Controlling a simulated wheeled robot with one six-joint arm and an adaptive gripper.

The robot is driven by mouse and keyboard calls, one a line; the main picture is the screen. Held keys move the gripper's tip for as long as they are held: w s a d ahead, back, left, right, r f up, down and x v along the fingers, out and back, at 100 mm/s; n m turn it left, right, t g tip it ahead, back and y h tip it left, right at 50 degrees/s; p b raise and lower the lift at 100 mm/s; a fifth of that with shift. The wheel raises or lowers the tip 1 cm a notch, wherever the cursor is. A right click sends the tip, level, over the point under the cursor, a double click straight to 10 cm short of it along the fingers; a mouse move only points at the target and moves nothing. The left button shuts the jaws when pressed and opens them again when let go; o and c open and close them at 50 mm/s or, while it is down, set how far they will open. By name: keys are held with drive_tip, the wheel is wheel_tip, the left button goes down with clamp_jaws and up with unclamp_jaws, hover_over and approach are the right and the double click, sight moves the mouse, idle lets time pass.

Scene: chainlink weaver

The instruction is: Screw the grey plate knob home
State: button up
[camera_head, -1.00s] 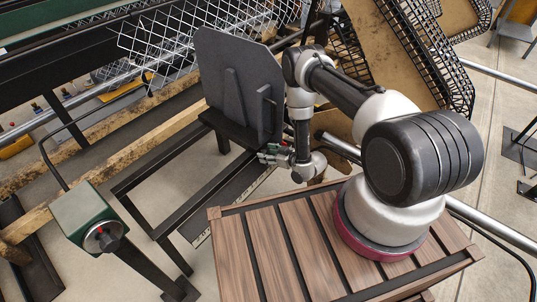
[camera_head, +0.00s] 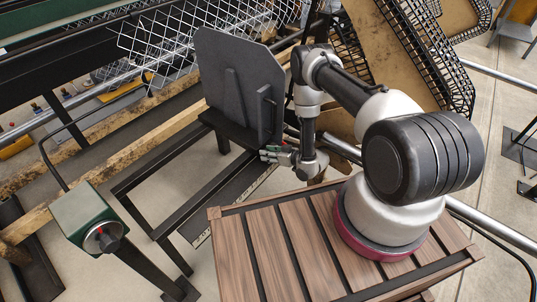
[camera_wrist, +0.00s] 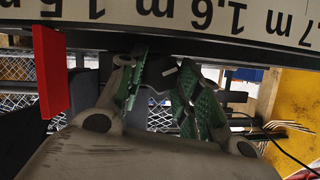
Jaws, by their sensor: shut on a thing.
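The grey plate (camera_head: 222,75) stands upright on a black frame, left of my arm in the head view. My gripper (camera_head: 266,154) is at the lower right of this plate, by its lower edge. In the wrist view my gripper (camera_wrist: 160,95) has its green-padded fingers closed on a dark knob (camera_wrist: 160,74). Only part of the knob shows between the fingers. In the head view the fingers and wrist hide it. How far it is screwed in cannot be seen.
A ruler strip (camera_wrist: 210,14) runs close by in the wrist view, with a red block (camera_wrist: 49,70) at its left. A green box with a dial (camera_head: 88,217) stands at the left. The slatted wooden top (camera_head: 300,238) below my arm is clear.

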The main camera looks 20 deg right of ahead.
drive_tip(key=shift+w+d+m+g+y, duration=0.15)
drive_tip(key=shift+m+y, duration=0.25)
drive_tip(key=shift+m, duration=0.25)
drive_tip(key=shift+d+m+g+y, duration=0.15)
drive_tip(key=shift+m+y, duration=0.25)
drive_tip(key=shift+m, duration=0.25)
drive_tip(key=o, duration=1)
drive_tip(key=shift+o, duration=0.2)
drive_tip(key=shift+a, duration=0.1)
